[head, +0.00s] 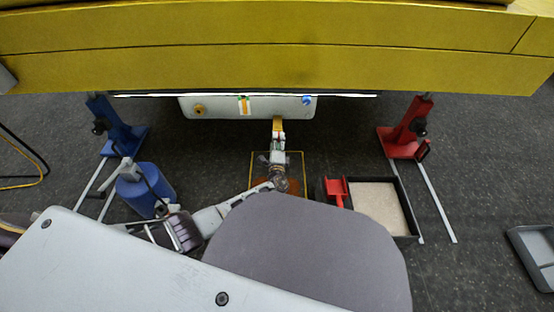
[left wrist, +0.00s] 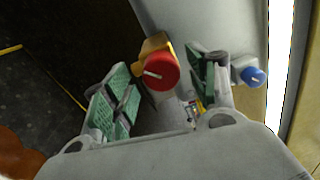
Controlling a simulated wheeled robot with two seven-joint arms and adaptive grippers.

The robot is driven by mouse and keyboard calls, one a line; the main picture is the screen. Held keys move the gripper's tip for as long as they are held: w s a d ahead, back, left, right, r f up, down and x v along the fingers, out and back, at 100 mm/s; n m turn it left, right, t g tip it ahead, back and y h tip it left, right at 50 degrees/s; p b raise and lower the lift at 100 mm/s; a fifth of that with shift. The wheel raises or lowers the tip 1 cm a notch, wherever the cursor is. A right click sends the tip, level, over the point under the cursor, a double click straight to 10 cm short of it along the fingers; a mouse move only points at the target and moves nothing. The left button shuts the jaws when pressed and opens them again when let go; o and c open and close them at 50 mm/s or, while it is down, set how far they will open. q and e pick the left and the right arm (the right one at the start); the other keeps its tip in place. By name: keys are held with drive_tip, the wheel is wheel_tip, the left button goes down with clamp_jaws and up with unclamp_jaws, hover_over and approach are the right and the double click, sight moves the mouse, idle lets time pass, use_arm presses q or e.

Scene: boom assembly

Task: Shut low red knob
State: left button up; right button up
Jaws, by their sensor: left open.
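The low red knob (left wrist: 163,71) is round with a pale bar across its face, and sits on a yellow base (left wrist: 157,44) in the left wrist view. In the head view only a yellow piece (head: 277,124) shows there, under the panel's lower edge. My left gripper (left wrist: 161,74) is open, with its green-padded fingers on either side of the red knob; I cannot tell whether they touch it. In the head view my left gripper (head: 278,138) reaches up to the grey panel (head: 225,107). My right gripper is not in view.
A blue knob (head: 307,100) and an orange knob (head: 199,109) are on the panel, under a yellow beam (head: 270,65). A blue jack stand (head: 122,138), blue cylinder (head: 146,188), red jack stand (head: 402,140) and sand tray (head: 416,222) stand around.

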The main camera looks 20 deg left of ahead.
use_arm(q)
drive_tip(key=v, duration=1.1)
drive_tip(key=shift+r, duration=0.1)
idle(0.7)
